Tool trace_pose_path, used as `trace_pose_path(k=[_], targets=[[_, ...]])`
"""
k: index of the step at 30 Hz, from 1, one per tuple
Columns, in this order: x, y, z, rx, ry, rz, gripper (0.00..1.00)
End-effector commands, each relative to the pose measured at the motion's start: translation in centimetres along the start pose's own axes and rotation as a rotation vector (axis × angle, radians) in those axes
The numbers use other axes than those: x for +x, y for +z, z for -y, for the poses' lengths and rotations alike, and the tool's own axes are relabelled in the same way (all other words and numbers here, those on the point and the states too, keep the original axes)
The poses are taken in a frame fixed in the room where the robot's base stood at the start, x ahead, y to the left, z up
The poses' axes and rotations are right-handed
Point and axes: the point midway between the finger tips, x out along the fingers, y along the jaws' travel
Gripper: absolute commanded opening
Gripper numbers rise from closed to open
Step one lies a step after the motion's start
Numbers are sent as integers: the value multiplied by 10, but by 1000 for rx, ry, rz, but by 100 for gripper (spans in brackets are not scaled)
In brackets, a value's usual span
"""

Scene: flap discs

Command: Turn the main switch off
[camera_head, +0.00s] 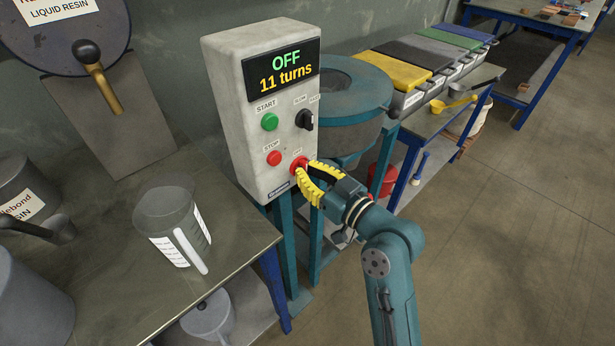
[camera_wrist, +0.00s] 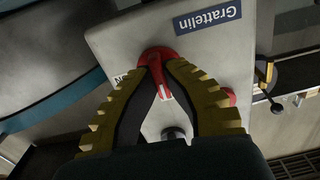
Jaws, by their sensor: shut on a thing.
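The grey control box (camera_head: 250,130) stands upright, and its display (camera_head: 281,70) reads OFF and 11 turns. The red main switch (camera_head: 299,163) is at the lower right of its front, partly hidden by my fingers. My gripper (camera_head: 304,169), with yellow ribbed fingers, reaches it from the lower right. In the wrist view, my gripper (camera_wrist: 158,68) is shut on the handle of the red main switch (camera_wrist: 156,54). Part of a label shows left of the switch, but most of it is hidden.
The green start button (camera_head: 269,121), red stop button (camera_head: 274,158) and black selector knob (camera_head: 305,120) share the panel. A round teal-rimmed machine (camera_head: 365,90) stands behind it. A clear jug (camera_head: 172,225) is on the metal table (camera_head: 120,300) at left. The floor at right is open.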

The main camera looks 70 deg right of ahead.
Motion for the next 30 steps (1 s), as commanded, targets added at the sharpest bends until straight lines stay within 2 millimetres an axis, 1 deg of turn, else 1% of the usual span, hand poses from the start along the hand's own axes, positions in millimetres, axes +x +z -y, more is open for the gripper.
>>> trace_pose_path(k=[1, 9, 20, 21, 23, 24, 25, 30], targets=[[0, 4, 0, -13, -1, 5, 0], [0, 3, 0, -56, -1, 5, 0], [0, 2, 0, -58, -1, 5, 0], [0, 2, 0, -57, -1, 5, 18], [0, 2, 0, -57, -1, 5, 29], [0, 2, 0, -58, -1, 4, 37], [0, 2, 0, -58, -1, 4, 39], [0, 1, 0, -58, 0, 2, 39]])
